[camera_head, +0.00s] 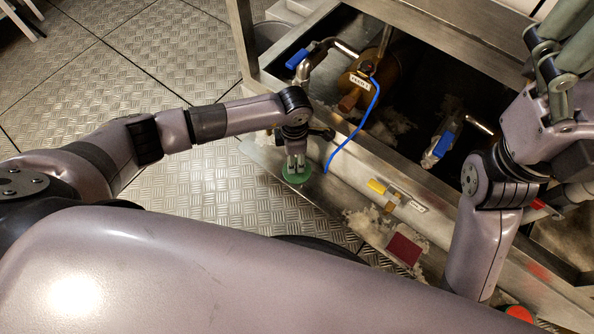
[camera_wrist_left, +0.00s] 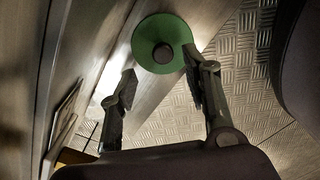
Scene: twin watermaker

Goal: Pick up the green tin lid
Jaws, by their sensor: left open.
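The green tin lid (camera_head: 297,178) is a round green disc on the metal ledge, below my left gripper in the head view. In the left wrist view the lid (camera_wrist_left: 174,28) shows a dark round knob (camera_wrist_left: 163,54) at its middle. My left gripper (camera_wrist_left: 160,78) is open and empty, with one finger on each side below the knob. The right fingertip overlaps the lid's edge in the picture; I cannot tell if it touches. In the head view my left gripper (camera_head: 296,163) points down and hides part of the lid. My right gripper (camera_head: 546,62) is at the upper right; its jaw opening is unclear.
A blue cable (camera_head: 355,135) hangs down close to the lid's right. Blue-handled valves (camera_head: 297,59) (camera_head: 443,144) and brass fittings sit inside the metal frame. A yellow-handled valve (camera_head: 378,187) and a dark red square (camera_head: 404,249) lie further right. Open tread-plate floor (camera_head: 150,75) is left.

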